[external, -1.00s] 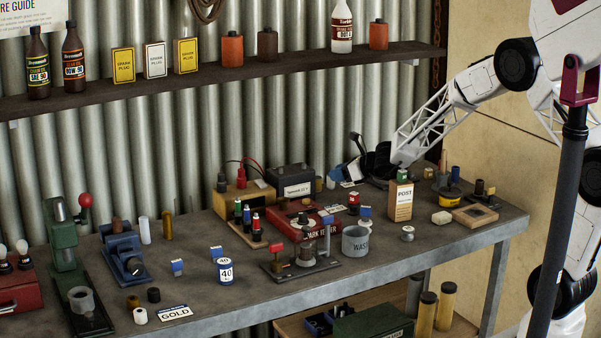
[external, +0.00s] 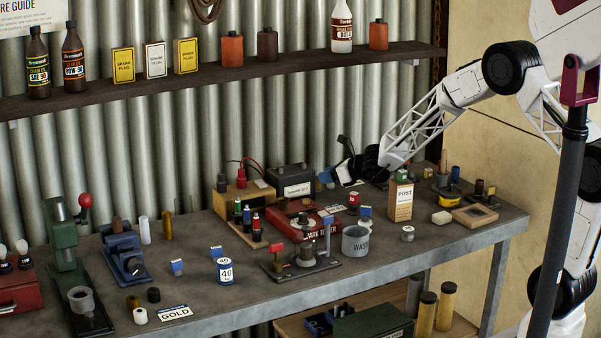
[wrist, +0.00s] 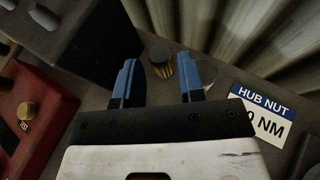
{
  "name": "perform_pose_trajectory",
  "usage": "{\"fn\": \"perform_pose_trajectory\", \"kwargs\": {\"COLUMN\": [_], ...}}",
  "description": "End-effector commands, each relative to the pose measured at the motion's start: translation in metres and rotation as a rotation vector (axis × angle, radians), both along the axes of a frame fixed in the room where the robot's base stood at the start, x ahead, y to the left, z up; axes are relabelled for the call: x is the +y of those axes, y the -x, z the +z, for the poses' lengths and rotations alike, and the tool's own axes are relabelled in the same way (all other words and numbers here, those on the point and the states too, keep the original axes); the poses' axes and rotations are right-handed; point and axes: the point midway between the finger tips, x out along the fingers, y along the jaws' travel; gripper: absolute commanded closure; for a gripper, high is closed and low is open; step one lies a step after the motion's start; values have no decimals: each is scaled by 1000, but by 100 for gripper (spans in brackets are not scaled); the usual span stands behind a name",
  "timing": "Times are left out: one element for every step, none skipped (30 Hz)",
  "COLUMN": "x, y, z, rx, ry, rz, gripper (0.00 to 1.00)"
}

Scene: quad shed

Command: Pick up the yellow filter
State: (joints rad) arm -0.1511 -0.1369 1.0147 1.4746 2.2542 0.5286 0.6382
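I see no contact between fingers and filter. How far above the bench the fingertips are, I cannot tell. In the external view, my gripper (external: 327,176) is at the back of the bench, just right of the battery. I cannot make out the filter clearly there.
The dark battery (external: 291,181) and the red spark tester (external: 303,223) stand close on the left. A HUB NUT card (wrist: 258,112) lies right of the filter in the wrist view. The corrugated wall (external: 180,150) is close behind. A POST box (external: 400,202) stands to the right.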

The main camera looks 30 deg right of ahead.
Motion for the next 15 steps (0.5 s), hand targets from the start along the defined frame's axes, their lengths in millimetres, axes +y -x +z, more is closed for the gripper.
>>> {"fn": "perform_pose_trajectory", "kwargs": {"x": [3, 4, 6, 7, 8, 10, 10, 11, 12, 12, 12, 12, 12, 12, 12], "y": [-4, -6, -8, -10, -12, -14, -15, -15, -16, -17, -17, -17, -17, -17, -17], "z": [-3, -5, -6, -6, -6, -7, -8, -8, -9, -9, -9, -9, -9, -9, -9], "rx": [2, 2, 1, 1, 0, 0, 0, 0, 1, 1, 1, 1, 1, 1, 1], "ry": [1, 1, 0, 0, 0, 0, 0, 0, 0, 0, 0, 0, 0, 0, 0], "rz": [1, 1, 1, 1, 1, 1, 1, 1, 1, 1, 1, 1, 1, 1, 1], "gripper": [64, 64, 64, 64, 64, 64, 64, 64, 64, 64, 64, 64, 64, 64, 64]}}
